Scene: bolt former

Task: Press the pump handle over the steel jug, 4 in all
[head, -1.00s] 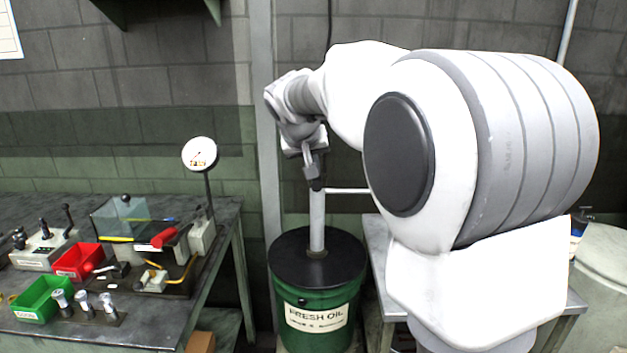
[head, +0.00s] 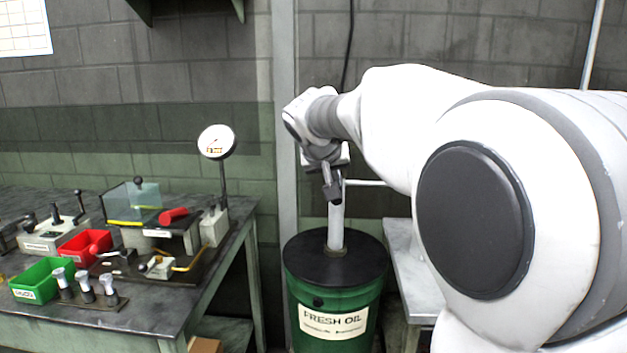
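A green oil drum (head: 305,300) with a black lid stands on the floor in the middle of the head view. A pale upright pump column (head: 336,228) rises from its lid, and a thin pale spout (head: 366,183) runs right from near the column's top. My gripper (head: 332,192) points down at the upper part of the column and overlaps it in the picture. I cannot tell whether it touches the pump or whether its fingers are apart. The pump handle is not clearly visible around the gripper. The steel jug is not visible; my arm covers the area right of the spout.
A dark workbench (head: 205,290) on the left holds a red bin (head: 85,248), a green bin (head: 42,279), a round dial gauge (head: 216,141) and small fixtures. A grey table (head: 412,270) stands right of the drum, mostly behind my arm. The wall is close behind.

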